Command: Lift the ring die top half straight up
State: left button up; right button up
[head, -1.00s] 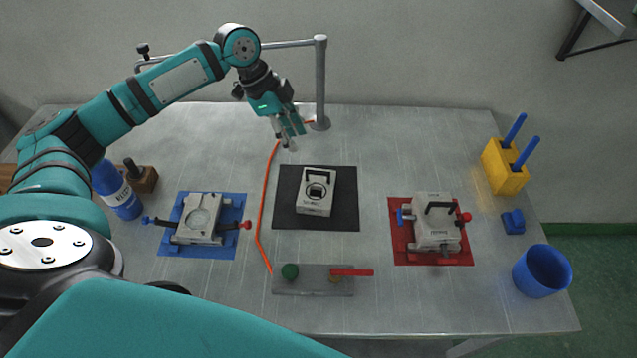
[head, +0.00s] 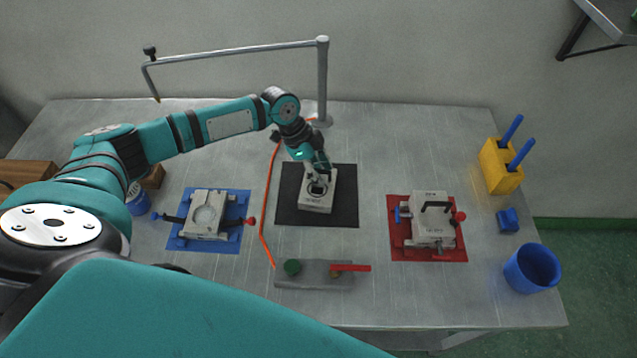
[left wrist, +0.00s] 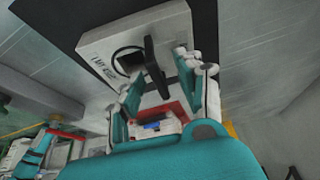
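A pale grey block (head: 317,204) with a black handle on top, apparently the ring die top half, sits on the black mat (head: 346,216) in mid-table. It also shows in the left wrist view (left wrist: 108,60), with lettering on its side and the black handle (left wrist: 155,66) standing up. My left gripper (head: 318,174) is down at the handle. In the left wrist view its fingers (left wrist: 158,78) are apart, one on each side of the handle; contact is not clear. The gripper hides part of the block's top in the head view. My right gripper is not in view.
An open die with a round recess (head: 207,214) lies on a blue mat (head: 186,243) at left. Another die (head: 431,227) is on a red mat (head: 457,254) at right. A grey panel (head: 315,280) lies in front, and a lamp-like post (head: 322,80) stands behind.

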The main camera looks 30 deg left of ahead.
pick_arm(q)
grip_shut()
jog(key=shift+r, duration=0.15)
dwell(0.5)
